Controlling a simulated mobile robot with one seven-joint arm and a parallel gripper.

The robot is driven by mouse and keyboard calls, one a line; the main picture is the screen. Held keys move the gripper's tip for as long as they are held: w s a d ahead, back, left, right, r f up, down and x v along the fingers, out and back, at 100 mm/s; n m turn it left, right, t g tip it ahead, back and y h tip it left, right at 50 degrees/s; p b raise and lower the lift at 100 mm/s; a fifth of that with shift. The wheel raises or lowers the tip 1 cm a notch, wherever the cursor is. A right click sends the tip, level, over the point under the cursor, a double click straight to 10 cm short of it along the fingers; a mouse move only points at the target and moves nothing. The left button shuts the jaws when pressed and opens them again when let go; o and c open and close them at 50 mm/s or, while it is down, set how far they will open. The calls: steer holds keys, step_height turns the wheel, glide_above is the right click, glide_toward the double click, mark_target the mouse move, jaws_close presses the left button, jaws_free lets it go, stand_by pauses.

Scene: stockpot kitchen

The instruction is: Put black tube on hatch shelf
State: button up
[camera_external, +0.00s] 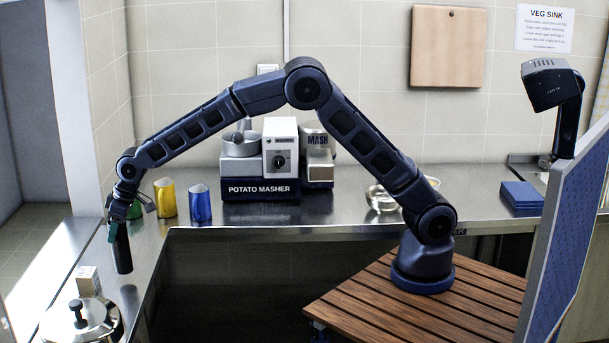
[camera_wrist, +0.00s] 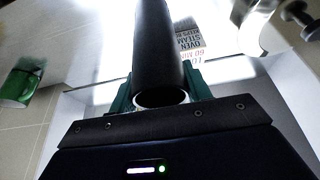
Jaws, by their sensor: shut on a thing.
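The black tube (camera_external: 123,250) hangs roughly upright from my gripper (camera_external: 116,227) at the left of the external view, in front of the steel counter's left arm. In the wrist view the tube (camera_wrist: 158,45) runs away from the camera, its open near end between the teal fingers of my gripper (camera_wrist: 160,88). The fingers are shut on it. I cannot tell whether its lower end touches anything. A bright, sunlit ledge (camera_external: 42,275) lies along the far left; I cannot tell for sure that it is the hatch shelf.
A small pale box (camera_external: 88,280) and a lidded pot (camera_external: 80,323) stand near the tube. Green (camera_external: 135,209), yellow (camera_external: 166,199) and blue (camera_external: 200,204) cups stand behind, beside the potato masher (camera_external: 262,190). Bare counter (camera_external: 150,240) lies right of the tube.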

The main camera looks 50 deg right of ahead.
mark_target(117, 238)
steer(key=shift+f, duration=1.65)
steer(key=o, duration=1.3)
steer(key=v, duration=1.2)
